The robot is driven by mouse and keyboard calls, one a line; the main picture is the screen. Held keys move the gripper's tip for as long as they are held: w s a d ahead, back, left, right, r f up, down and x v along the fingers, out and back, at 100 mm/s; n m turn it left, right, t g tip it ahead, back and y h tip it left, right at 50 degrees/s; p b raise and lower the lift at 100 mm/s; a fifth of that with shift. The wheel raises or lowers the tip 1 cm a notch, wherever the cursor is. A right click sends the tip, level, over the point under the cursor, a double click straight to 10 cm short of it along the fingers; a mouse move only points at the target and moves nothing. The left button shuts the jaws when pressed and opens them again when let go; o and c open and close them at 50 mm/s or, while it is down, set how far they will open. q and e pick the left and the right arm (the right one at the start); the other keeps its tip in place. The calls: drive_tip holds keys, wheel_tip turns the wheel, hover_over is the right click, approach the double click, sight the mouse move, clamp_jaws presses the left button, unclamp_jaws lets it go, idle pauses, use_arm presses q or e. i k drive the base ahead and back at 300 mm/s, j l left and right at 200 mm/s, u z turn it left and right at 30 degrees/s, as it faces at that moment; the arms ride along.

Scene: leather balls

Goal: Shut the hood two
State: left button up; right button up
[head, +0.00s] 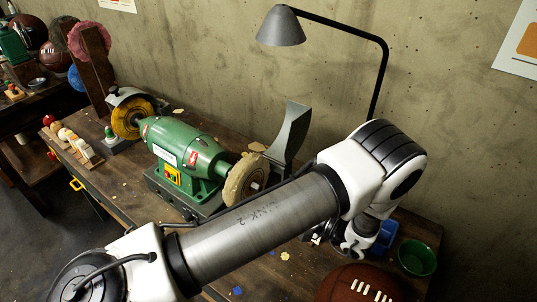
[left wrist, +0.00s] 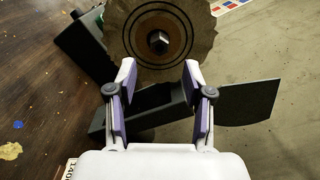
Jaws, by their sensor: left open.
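The green bench grinder (head: 185,150) stands on the workbench. Its right-hand hood, a dark grey curved plate (head: 288,132), stands raised beside the pale buffing wheel (head: 246,180), leaving that wheel uncovered. The left-hand hood (head: 125,97) sits over the yellow wheel. No hood number is readable. In the left wrist view the grey hood (left wrist: 240,101) extends to the right, beyond my fingers, and the wheel (left wrist: 160,18) is at the top. My left gripper (left wrist: 159,66) is open and empty, its fingertips near the wheel's lower edge in the picture. In the head view it (head: 350,243) is partly hidden behind my arm.
A desk lamp (head: 282,27) arches over the bench's back. A green bowl (head: 417,257), a blue container (head: 385,236) and a brown leather ball (head: 360,285) lie at the right. A concrete wall rises behind.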

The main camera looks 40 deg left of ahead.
sight(290, 139)
drive_tip(key=k+j, duration=0.2)
drive_tip(key=k, duration=0.3)
drive_tip(key=k+j, duration=0.25)
drive_tip(key=k, duration=0.2)
